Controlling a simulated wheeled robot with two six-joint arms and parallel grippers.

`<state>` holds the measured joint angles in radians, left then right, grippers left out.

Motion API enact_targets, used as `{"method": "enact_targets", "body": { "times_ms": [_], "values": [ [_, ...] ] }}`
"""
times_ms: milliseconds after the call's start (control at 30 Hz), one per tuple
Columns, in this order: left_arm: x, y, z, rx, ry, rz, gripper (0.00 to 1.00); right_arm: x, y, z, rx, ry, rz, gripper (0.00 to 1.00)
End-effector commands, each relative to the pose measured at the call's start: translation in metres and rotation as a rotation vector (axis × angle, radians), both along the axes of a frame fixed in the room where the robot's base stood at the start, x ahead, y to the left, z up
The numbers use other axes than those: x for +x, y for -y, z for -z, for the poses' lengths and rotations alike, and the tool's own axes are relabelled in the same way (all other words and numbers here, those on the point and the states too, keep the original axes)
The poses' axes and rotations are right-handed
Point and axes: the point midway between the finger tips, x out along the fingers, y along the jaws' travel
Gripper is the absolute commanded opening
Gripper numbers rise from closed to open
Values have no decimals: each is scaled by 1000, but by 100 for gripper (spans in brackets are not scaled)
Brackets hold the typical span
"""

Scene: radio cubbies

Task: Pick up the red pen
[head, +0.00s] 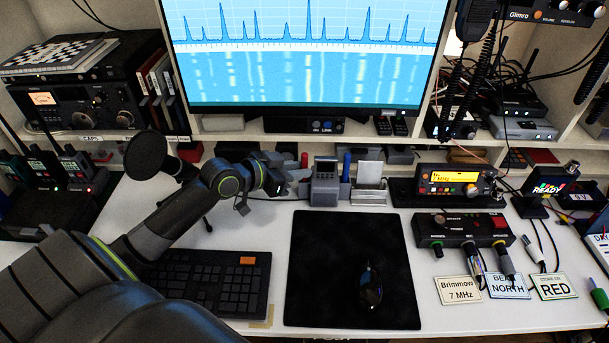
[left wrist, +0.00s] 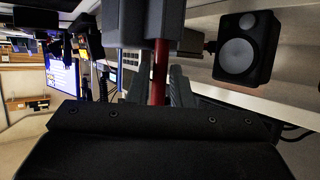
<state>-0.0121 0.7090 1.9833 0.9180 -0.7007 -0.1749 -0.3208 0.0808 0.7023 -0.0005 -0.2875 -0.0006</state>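The red pen (head: 304,160) stands upright at the left side of the grey desk organizer (head: 325,188) in the head view. In the left wrist view the red pen (left wrist: 159,78) shows as a red shaft below the grey organizer block (left wrist: 150,20), between my gripper's grey fingers. My left gripper (head: 284,185) is beside the organizer's left side, with its fingers apart around the pen; I see no clear grip on it. The pen's far end is hidden. My right gripper is not in view.
A blue pen (head: 346,166) and a card holder (head: 369,185) are at the organizer's right. A keyboard (head: 205,282) and a black mouse mat (head: 335,250) lie in front. The monitor (head: 300,50) stands behind. A speaker (left wrist: 246,48) shows in the wrist view.

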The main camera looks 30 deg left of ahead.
Motion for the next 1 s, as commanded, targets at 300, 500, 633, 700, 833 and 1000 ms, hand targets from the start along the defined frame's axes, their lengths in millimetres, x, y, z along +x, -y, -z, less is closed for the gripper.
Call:
{"method": "enact_targets", "body": {
  "times_ms": [300, 500, 633, 700, 833, 1000],
  "values": [
    [0, 0, 0, 0, 0, 0, 0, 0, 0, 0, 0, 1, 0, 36],
    [0, 0, 0, 0, 0, 0, 0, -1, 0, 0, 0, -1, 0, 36],
    [0, 0, -2, 0, 0, 0, 0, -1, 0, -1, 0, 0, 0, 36],
    [0, 0, -4, 0, 0, 0, 0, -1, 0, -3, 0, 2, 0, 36],
    [0, 0, -10, 1, 0, 0, 0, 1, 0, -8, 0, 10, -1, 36],
    [0, 0, -22, 0, 1, 0, 0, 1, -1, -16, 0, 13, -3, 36]
  ]
}}
